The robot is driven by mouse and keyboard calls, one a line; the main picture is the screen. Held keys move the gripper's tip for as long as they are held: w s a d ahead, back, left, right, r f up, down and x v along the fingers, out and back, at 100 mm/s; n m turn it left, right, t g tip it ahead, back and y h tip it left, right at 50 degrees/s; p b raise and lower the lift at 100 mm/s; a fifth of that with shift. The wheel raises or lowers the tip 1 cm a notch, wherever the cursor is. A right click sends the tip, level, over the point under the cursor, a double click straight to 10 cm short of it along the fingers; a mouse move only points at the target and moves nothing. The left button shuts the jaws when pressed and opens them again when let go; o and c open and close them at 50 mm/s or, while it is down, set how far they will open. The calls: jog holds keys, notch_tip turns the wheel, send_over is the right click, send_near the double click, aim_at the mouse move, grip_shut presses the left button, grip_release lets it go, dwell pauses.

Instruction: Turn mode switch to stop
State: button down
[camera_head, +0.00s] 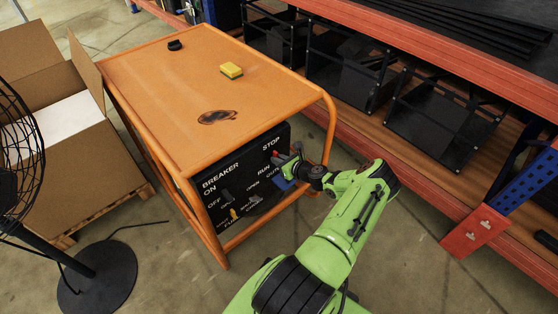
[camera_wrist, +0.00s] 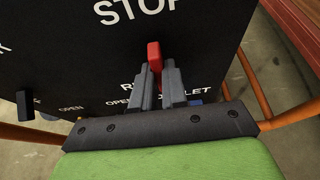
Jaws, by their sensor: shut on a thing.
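The black control panel (camera_head: 233,187) is on the near side of an orange-framed unit, with white labels BREAKER, ON, OFF, STOP and RUN. In the wrist view the red mode switch (camera_wrist: 154,55) stands between my gripper's fingers, just below the STOP label (camera_wrist: 138,10) and above the partly covered RUN label. My gripper (camera_wrist: 160,75) is shut on the red switch, one finger on each side. In the head view my gripper (camera_head: 283,169) is at the panel's right part, and the arm partly hides the switch area.
An orange table top (camera_head: 200,85) above the panel holds a yellow sponge (camera_head: 231,70) and a small black object (camera_head: 174,45). Orange frame bars flank the panel. A black fan (camera_head: 98,277) and cardboard box (camera_head: 75,160) stand left; a shelf rack (camera_head: 440,70) stands right.

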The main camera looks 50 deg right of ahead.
jog(key=shift+w+r, duration=0.2)
jog(key=c, duration=1.3)
grip_release()
jog(key=shift+o, duration=0.7)
jog(key=shift+f, duration=0.15)
jog(key=shift+s, duration=0.15)
jog(key=p+v, duration=0.4)
jog(key=v, duration=1.1)
jog(key=shift+s+r, duration=0.2)
jog(key=shift+r, duration=0.05)
